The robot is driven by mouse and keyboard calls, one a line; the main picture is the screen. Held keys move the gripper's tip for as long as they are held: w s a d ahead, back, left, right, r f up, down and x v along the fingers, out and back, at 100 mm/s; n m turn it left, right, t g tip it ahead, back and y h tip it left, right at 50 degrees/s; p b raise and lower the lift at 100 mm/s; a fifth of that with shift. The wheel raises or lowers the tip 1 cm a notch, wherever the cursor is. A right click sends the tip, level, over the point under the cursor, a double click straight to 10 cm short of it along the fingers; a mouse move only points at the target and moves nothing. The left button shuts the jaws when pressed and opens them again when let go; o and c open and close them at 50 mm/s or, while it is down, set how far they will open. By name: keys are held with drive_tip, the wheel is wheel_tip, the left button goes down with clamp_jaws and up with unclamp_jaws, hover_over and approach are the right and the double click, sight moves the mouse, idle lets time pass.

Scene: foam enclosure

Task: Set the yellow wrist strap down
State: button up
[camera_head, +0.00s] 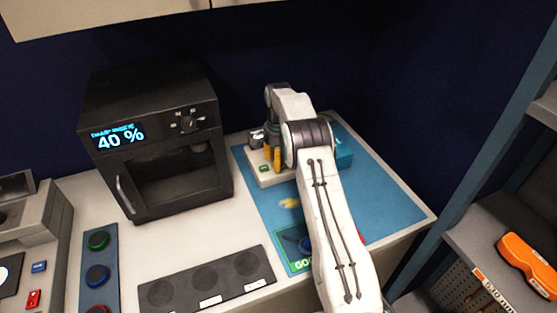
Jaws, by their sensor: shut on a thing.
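My arm reaches over the blue mat (385,195), and its end bends down at the back. My gripper (272,140) is small and partly hidden by my own arm, above a pale block-like fixture (264,180) on the mat. Upright yellow pieces show just under it, and I take them for the yellow wrist strap (277,159), held in the shut jaws. I cannot tell whether they touch the fixture. A small flat yellow patch (290,203) lies on the mat in front; I cannot tell what it is.
A black oven-like machine (160,140) reading 40 % stands left. A dark strip with round pads (207,285) lies in front. A teal box (343,155) is behind my arm. A green-edged sign (300,264) lies at the mat's front. A shelf with an orange tool (527,264) is right.

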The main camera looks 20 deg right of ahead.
drive_tip(key=shift+f, duration=0.2)
drive_tip(key=shift+f, duration=0.2)
drive_tip(key=o, duration=0.9)
drive_tip(key=shift+r, duration=0.1)
drive_tip(key=shift+o, duration=0.2)
